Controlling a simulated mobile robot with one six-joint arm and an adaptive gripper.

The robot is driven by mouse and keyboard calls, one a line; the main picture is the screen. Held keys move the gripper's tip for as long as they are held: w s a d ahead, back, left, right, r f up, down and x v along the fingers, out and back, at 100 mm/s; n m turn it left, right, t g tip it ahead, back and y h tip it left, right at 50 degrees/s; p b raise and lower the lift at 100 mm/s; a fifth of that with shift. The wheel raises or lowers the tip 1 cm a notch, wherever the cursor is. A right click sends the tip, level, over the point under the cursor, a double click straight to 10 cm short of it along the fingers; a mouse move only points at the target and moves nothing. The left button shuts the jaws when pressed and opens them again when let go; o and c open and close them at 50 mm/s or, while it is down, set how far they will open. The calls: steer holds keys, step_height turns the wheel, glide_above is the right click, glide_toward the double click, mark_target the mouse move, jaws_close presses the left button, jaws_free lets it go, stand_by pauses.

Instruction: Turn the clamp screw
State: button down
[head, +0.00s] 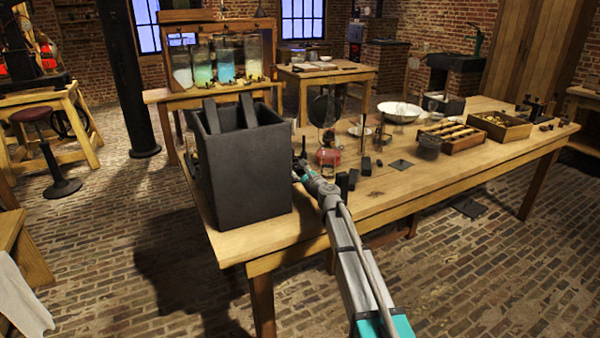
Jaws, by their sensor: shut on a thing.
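My arm reaches in from the lower right. My gripper (299,168) is at the right side of a large black open-topped box (240,170) on the wooden table. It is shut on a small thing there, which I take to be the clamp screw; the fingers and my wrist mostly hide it. A small dark upright piece (303,147) shows just above my gripper. I cannot make out the screw's thread or how far it is turned. Two dark plates (247,110) stick up out of the box.
On the table (420,185) are a red-based lamp (328,155), small black blocks (342,184), a white bowl (400,111) and wooden trays (452,137). The front right of the tabletop is clear. Glass jars (225,62) stand on a bench behind.

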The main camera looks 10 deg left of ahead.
steer(key=shift+n, duration=0.6)
steer(key=shift+c, duration=1.2)
jaws_free()
steer(key=shift+v, duration=6)
